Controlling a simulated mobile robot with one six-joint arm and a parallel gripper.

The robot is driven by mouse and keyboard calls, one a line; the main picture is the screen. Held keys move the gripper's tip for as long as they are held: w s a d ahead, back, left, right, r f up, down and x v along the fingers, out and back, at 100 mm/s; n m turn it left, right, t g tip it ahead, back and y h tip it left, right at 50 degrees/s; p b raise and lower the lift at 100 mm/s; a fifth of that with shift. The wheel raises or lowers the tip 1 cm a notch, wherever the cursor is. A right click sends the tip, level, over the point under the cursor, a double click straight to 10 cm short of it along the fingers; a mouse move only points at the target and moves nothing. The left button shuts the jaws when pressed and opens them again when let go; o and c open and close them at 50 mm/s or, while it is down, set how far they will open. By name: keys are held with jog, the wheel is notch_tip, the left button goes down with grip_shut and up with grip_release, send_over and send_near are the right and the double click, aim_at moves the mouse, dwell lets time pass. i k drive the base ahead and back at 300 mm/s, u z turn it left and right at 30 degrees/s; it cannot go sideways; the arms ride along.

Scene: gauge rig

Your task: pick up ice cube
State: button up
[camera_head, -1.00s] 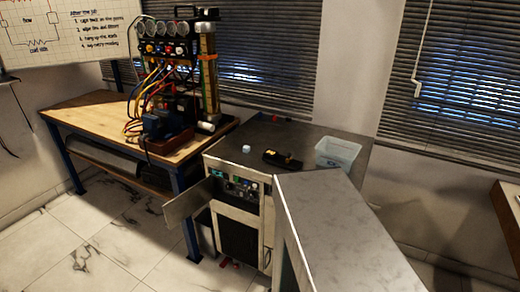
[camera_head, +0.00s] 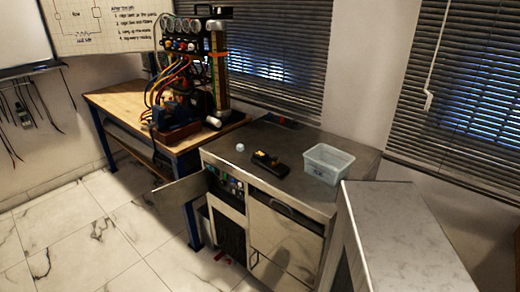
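A small pale, whitish-blue cube (camera_head: 240,147), which looks like the ice cube, sits on the dark metal top of a cabinet (camera_head: 222,158). It lies left of a black device with yellow marks (camera_head: 269,163), with a small gap between them. My gripper is not in view.
A clear plastic bin (camera_head: 328,165) stands on the cabinet top at right. The cabinet's small left door (camera_head: 180,191) hangs open over the floor. A wooden bench (camera_head: 112,98) holds a gauge rig (camera_head: 192,70) with hoses. A grey-topped counter (camera_head: 405,235) fills the lower right. Tiled floor is open at lower left.

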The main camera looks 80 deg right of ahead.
aim_at(239, 148)
jog(key=u, duration=0.35)
jog(key=k, duration=0.25)
jog(key=z, duration=1)
jog(key=i, duration=0.75)
jog(key=z, duration=0.05)
